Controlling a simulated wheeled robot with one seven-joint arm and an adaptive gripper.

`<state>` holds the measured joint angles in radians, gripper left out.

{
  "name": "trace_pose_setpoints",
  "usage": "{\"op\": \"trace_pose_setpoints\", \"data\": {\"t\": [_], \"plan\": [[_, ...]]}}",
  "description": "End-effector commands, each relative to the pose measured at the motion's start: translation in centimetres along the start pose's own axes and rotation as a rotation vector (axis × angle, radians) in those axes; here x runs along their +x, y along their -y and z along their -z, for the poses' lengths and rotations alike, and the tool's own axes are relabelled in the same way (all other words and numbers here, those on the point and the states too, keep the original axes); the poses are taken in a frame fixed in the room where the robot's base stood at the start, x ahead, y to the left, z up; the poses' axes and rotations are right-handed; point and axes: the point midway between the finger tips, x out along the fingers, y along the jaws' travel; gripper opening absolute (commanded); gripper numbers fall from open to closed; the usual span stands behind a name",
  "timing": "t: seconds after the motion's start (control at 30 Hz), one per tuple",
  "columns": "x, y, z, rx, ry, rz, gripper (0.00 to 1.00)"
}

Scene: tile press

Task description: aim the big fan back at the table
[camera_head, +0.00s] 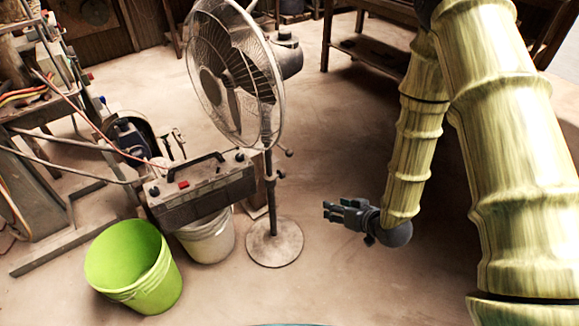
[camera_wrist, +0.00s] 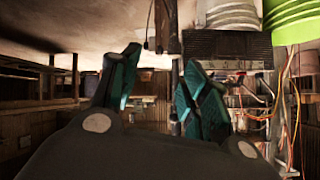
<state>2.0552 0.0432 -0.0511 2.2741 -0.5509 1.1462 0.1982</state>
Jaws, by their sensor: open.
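The big fan (camera_head: 232,85) stands upright on a pole with a round base in the middle of the head view. Its round wire cage faces left, towards the cluttered workbench, and its motor housing (camera_head: 288,57) sticks out to the right. A wooden table (camera_head: 372,52) stands behind and to the right of the fan. My gripper (camera_head: 330,211) is low, right of the fan's pole and apart from it, with its fingers pointing left. In the wrist view my gripper (camera_wrist: 160,88) is open, with nothing between its fingers. I cannot make out the fan cage there.
A green bucket (camera_head: 130,270) and a white bucket (camera_head: 207,238) stand left of the fan base. A grey box with a handle (camera_head: 200,192) sits over the white bucket. Cables hang from the workbench (camera_head: 38,112) at left. The floor between fan and gripper is clear.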

Motion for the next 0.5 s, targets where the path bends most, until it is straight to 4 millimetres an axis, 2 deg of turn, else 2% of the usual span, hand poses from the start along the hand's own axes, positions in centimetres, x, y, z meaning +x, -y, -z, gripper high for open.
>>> {"op": "trace_pose_setpoints", "data": {"t": [0.03,0.2,0.5], "plan": [[1.6,-0.3,0.2,-0.016,-0.041,0.026,0.46],[3.7,0.1,3.5,-0.063,-0.169,0.122,0.46],[5.7,1.5,8.5,-0.147,-0.366,0.306,0.46]]}}
